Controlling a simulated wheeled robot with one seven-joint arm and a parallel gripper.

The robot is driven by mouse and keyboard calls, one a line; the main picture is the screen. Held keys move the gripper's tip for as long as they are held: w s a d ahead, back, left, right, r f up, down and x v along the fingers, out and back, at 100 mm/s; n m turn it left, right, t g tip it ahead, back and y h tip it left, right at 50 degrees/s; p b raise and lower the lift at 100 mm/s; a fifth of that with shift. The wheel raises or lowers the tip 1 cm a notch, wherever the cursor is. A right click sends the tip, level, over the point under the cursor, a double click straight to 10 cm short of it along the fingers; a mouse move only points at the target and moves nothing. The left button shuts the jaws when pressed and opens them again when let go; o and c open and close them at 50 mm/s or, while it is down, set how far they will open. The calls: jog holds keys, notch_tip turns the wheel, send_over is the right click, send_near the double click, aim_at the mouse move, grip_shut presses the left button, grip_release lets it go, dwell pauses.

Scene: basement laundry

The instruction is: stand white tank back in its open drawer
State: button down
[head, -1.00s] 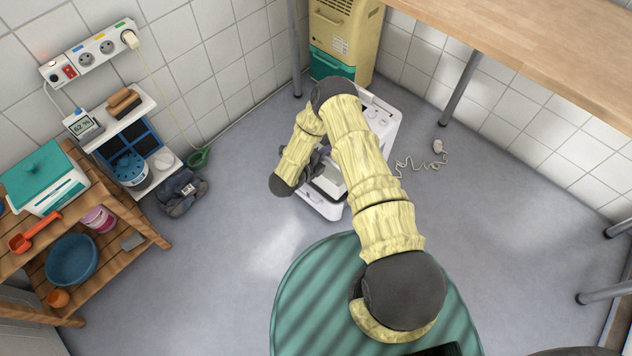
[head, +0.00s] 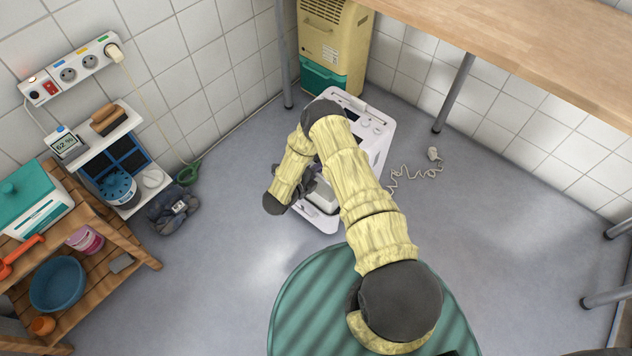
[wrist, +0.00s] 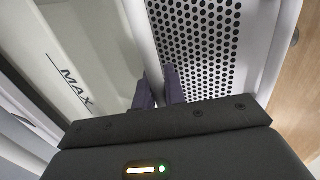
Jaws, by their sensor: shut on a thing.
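The white tank (wrist: 105,55), marked MAX, fills the left of the wrist view. In the head view a pale part of it (head: 322,197) shows beside my arm, low at the near side of the white appliance (head: 377,122). My gripper (wrist: 160,88) is shut on the tank's upright wall, one dark finger on each side. A perforated panel (wrist: 200,45) lies just right of the fingers. My forearm hides most of the tank and the drawer in the head view, so I cannot tell how far the tank sits in the drawer.
A yellow appliance with a teal lower part (head: 322,78) stands behind, near a wooden worktop (head: 520,45) on metal legs. A white cord (head: 410,175) lies on the floor at right. A wooden shelf cart (head: 110,255) stands left. A green round surface (head: 310,300) is in front.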

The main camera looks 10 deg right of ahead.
jog(key=shift+r, duration=0.1)
jog(key=b, duration=0.3)
send_over(316, 179)
jog(key=s, duration=0.3)
jog(key=shift+w+a+f, duration=0.1)
jog(key=shift+a+f, duration=0.05)
jog(key=shift+f, duration=1.1)
jog(key=shift+a+f, duration=0.15)
jog(key=shift+f, duration=1.1)
jog(key=shift+f, duration=0.35)
jog(key=shift+f, duration=0.25)
jog(key=c, duration=1.5)
grip_release()
jog(key=shift+f, duration=0.1)
jog(key=shift+o, duration=0.2)
jog(key=shift+a, duration=0.1)
